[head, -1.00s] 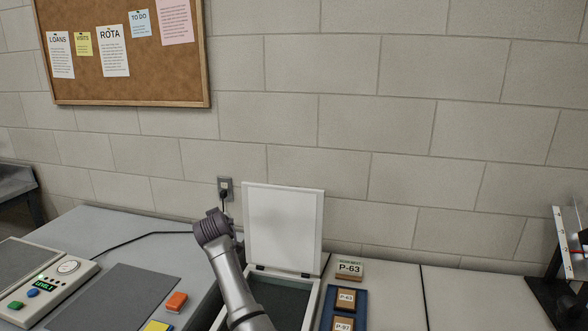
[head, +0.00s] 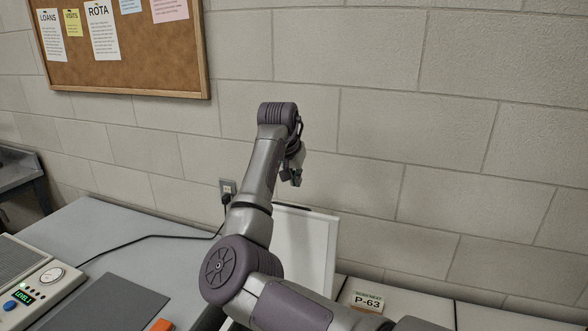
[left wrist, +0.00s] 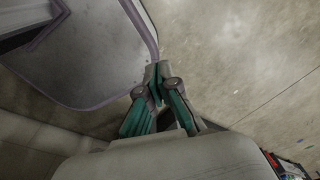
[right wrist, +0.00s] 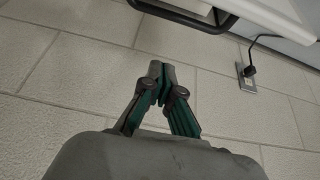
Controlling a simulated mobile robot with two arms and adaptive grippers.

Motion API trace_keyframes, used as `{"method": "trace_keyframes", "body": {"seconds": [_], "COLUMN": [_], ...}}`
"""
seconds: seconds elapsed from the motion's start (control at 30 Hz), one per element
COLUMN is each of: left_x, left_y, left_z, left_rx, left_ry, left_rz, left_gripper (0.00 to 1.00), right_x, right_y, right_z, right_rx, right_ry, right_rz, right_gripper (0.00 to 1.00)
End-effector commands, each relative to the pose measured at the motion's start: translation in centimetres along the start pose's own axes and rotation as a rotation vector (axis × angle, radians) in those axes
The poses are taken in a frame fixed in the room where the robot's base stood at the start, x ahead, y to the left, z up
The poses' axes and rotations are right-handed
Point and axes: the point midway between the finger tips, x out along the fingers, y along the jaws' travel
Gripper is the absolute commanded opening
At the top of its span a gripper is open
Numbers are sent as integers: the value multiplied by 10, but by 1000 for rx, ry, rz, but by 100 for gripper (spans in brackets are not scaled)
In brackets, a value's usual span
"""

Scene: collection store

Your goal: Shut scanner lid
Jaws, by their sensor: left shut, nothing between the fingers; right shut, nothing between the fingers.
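The scanner lid (head: 312,245) is a white panel standing open and upright near the wall in the head view. A dark strip runs along its top edge. The scanner's base is hidden behind my right arm. My right gripper (head: 293,180) is shut and empty, just above the lid's top edge; the depth between them is unclear. In the right wrist view, the shut gripper (right wrist: 160,75) faces the block wall, with the white lid (right wrist: 272,14) and a dark bar at the top. My left gripper (left wrist: 158,75) is shut and empty, above the floor.
A wall socket (head: 228,187) with a plugged-in black cable is left of the lid. A control box (head: 35,285), a dark grey mat (head: 105,300) and an orange block (head: 161,325) lie on the left. A P-63 sign (head: 368,302) stands at right.

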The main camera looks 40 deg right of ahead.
Motion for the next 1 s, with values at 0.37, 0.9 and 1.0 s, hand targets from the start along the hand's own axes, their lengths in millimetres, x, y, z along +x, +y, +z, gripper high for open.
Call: {"method": "trace_keyframes", "body": {"seconds": [0.37, 0.9, 1.0], "left_x": [-31, -37, -37], "left_y": [2, 4, 4], "left_z": [-12, -13, -13], "left_rx": [3, 5, 5], "left_ry": [15, 16, 16], "left_rz": [3, 6, 6], "left_gripper": [0, 0, 0], "right_x": [42, 39, 39], "right_y": [-1, 0, 0], "right_z": [19, 38, 37], "right_rx": [0, 0, 0], "right_ry": [0, 2, 4], "right_rz": [-2, 0, 0], "right_gripper": [0, 0, 0]}}
